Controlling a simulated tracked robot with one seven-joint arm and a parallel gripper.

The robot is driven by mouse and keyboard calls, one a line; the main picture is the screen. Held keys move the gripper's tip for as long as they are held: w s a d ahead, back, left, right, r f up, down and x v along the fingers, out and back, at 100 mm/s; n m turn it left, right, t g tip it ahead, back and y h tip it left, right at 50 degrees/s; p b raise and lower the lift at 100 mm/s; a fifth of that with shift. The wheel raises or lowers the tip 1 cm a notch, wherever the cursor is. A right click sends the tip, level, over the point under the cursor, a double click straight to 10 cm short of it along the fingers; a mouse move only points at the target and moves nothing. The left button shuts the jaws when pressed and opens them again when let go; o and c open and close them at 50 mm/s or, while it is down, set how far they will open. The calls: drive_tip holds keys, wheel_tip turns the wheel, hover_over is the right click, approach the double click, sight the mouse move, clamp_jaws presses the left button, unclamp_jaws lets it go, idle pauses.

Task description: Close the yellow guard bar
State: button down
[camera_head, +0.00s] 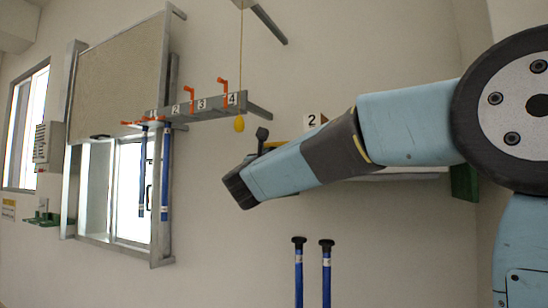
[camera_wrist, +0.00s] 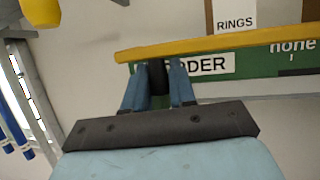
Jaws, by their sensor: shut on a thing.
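The yellow guard bar (camera_wrist: 250,43) runs across the wrist view, in front of a green board (camera_wrist: 268,64) with a partly covered white label ending in "DER". My gripper (camera_wrist: 158,66) is at the left part of the bar, its two blue fingers closed on a dark grip piece (camera_wrist: 158,80) just under the bar. Whether this piece is fixed to the bar is hard to see. In the head view my arm covers most of the bar. A small yellow piece (camera_head: 276,144) shows behind the arm, probably part of the bar. The fingers are hidden there.
A box labelled RINGS (camera_wrist: 234,14) stands behind the bar. Two blue rods (camera_head: 299,275) stand below my arm.

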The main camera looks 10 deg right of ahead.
sight(271, 146)
drive_tip(key=shift+d, duration=0.15)
drive_tip(key=shift+r+g, duration=0.1)
drive_tip(key=shift+g, duration=0.2)
drive_tip(key=shift+s+a+r+g, duration=0.15)
drive_tip(key=shift+s+a+g, duration=0.05)
drive_tip(key=shift+g, duration=0.2)
drive_tip(key=g, duration=0.1)
drive_tip(key=r+g+y, duration=0.1)
drive_tip(key=m+g, duration=0.1)
drive_tip(key=shift+s+a+r+g+y, duration=0.25)
drive_tip(key=shift+s+r+g+y, duration=0.05)
drive_tip(key=shift+r+g, duration=0.1)
drive_tip(key=r+g+y, duration=0.1)
drive_tip(key=g, duration=0.1)
drive_tip(key=r+g+y, duration=0.1)
drive_tip(key=shift+m+g, duration=0.4)
drive_tip(key=g+y, duration=0.1)
drive_tip(key=r+g, duration=0.1)
drive_tip(key=g, duration=0.1)
drive_tip(key=shift+w+d+r+m+y, duration=0.1)
drive_tip(key=shift+w+r+m+y, duration=0.1)
drive_tip(key=shift+m+y, duration=0.15)
drive_tip(key=shift+w+d+r+g+y, duration=0.1)
drive_tip(key=shift+w+r+g+y, duration=0.1)
drive_tip(key=shift+g+y, duration=0.45)
drive_tip(key=shift+w+d+r+g+y, duration=0.1)
drive_tip(key=shift+w+r+g+y, duration=0.1)
drive_tip(key=shift+g, duration=0.75)
drive_tip(key=shift+d+r, duration=0.1)
